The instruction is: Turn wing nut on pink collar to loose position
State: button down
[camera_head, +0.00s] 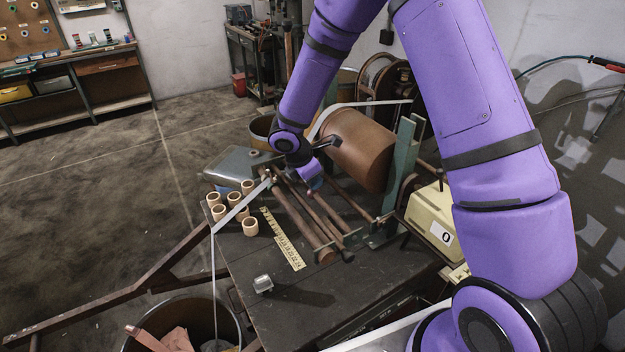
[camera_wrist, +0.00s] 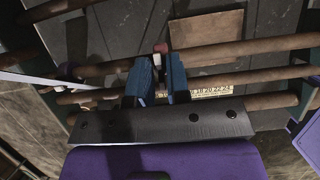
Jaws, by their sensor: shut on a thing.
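My gripper (camera_wrist: 160,62) has blue fingers close together over the winder's brown bars (camera_wrist: 217,50). It is shut on a small part between the fingertips; I take it to be the wing nut, but the fingers mostly hide it. A small reddish-pink piece (camera_wrist: 161,47), likely the pink collar, shows just beyond the fingertips in the wrist view. In the head view my gripper (camera_head: 315,183) is low over the bars (camera_head: 308,212), and the collar and wing nut cannot be made out there. The nut's angle cannot be told.
A large brown roll (camera_head: 360,150) stands behind the bars. Several cardboard cores (camera_head: 250,227) and a yellow ruler (camera_head: 282,240) lie at their left and front. A cream counter box (camera_head: 432,220) is at the right. A white tape strand (camera_head: 240,205) crosses at the left.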

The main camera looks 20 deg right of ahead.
dwell(0.4)
jog(key=c, duration=1.2)
grip_release()
jog(key=v, duration=1)
jog(key=shift+a+r, duration=0.2)
jog(key=shift+r, duration=0.15)
